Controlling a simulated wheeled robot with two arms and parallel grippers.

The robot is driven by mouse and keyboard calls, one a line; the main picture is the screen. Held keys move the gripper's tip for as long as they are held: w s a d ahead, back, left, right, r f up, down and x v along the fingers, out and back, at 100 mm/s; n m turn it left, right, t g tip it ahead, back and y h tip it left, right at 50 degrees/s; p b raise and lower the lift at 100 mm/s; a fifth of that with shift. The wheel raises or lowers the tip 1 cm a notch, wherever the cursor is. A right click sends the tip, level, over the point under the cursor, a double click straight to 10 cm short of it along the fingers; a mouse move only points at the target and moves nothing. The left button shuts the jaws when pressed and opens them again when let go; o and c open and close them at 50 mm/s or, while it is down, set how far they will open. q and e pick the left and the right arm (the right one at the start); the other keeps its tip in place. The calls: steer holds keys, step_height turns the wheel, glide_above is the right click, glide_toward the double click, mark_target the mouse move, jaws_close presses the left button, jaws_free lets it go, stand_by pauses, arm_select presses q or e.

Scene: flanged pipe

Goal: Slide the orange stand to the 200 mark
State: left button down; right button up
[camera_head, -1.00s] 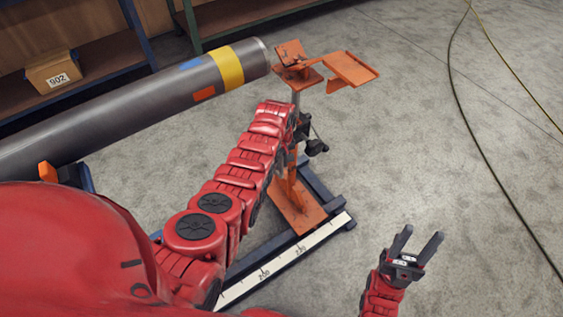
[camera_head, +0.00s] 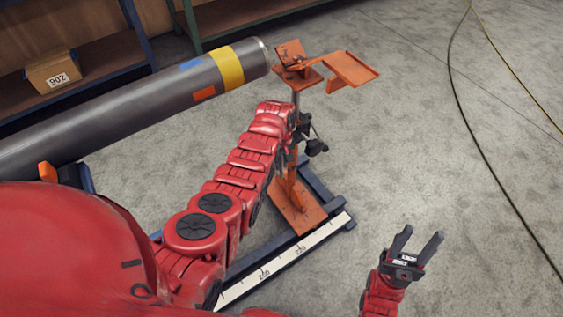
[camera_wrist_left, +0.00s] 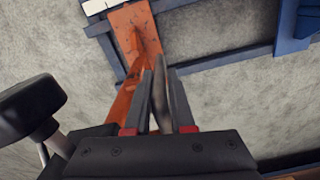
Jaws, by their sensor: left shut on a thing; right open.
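The orange stand (camera_head: 299,211) stands upright on a dark blue rail frame, with its flat base on the rails and a cradle top. A white scale strip (camera_head: 284,261) runs along the near rail, and the stand's base is beside the higher mark, right of the 200 mark (camera_head: 264,273). My left gripper (camera_head: 307,132) is at the stand's post, partly hidden by my arm. In the left wrist view its fingers (camera_wrist_left: 160,100) are closed around a thin greyish part of the stand, above the orange base (camera_wrist_left: 134,32). My right gripper (camera_head: 415,250) is open and empty over bare floor.
A large grey pipe (camera_head: 130,104) with a yellow band ends just left of the stand's top. A black knob (camera_head: 315,147) sticks out from the stand; it looks large in the wrist view (camera_wrist_left: 30,108). Shelves with a cardboard box (camera_head: 54,71) stand behind. The floor at right is clear except for cables.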

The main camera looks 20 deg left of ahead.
arm_select(q)
steer(key=shift+r, duration=0.1)
steer(key=shift+s+a+p, duration=0.1)
steer(key=shift+a+p, duration=0.05)
steer(key=shift+p, duration=0.3)
steer(key=s+a+p, duration=0.6)
steer(key=s+a, duration=0.3)
steer(key=s, duration=0.3)
steer(key=s+a+p, duration=0.6)
steer(key=s+a, duration=0.4)
steer(key=s, duration=0.3)
steer(key=shift+a+p, duration=0.2)
steer(key=shift+p, duration=0.15)
steer(key=shift+s, duration=0.1)
steer(key=c, duration=0.8)
jaws_free()
